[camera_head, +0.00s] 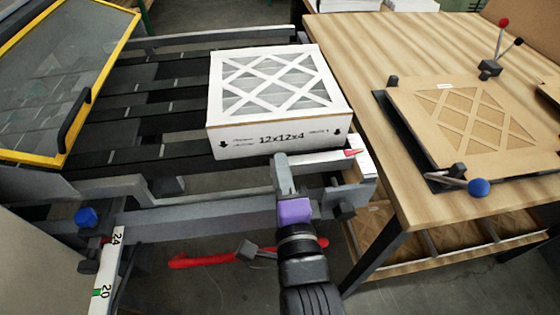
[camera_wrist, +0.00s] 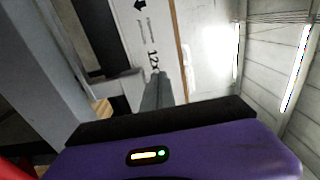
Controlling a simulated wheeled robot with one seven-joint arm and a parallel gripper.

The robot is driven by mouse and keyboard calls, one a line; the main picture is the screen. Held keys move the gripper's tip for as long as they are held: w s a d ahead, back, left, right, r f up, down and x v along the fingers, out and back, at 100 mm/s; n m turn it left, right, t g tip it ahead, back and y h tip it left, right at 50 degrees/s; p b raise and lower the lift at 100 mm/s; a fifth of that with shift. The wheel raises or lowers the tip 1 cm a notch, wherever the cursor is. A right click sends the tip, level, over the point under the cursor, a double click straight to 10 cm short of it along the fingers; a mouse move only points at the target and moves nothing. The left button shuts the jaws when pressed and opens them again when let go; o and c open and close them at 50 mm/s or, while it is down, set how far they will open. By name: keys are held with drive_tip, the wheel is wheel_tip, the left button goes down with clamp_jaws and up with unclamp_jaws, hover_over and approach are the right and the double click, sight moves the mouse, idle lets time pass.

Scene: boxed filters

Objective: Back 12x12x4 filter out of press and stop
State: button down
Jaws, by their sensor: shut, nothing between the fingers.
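The white 12x12x4 filter (camera_head: 275,92) lies flat on the dark slatted bed of the press (camera_head: 140,125), near its right end. Its printed front side faces me, and its top shows a lattice over grey media. My gripper (camera_head: 280,160) is shut and empty at the lower front edge of the filter, below the printed label. I cannot tell whether the fingertips touch the box. In the wrist view, the shut fingers (camera_wrist: 155,88) point at the printed side of the filter (camera_wrist: 140,35).
A yellow-framed clear guard (camera_head: 60,80) stands at the left. A wooden table (camera_head: 350,60) at the right holds a brown filter (camera_head: 465,115) in a fixture with knobbed levers. A metal rail (camera_head: 200,220) crosses in front of the bed. A red handle (camera_head: 205,260) is below.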

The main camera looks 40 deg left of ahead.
drive_tip(key=b+v, duration=0.1)
drive_tip(key=v, duration=0.7)
drive_tip(key=shift+s+d, duration=0.2)
drive_tip(key=shift+s, duration=0.1)
drive_tip(key=shift+r, duration=0.1)
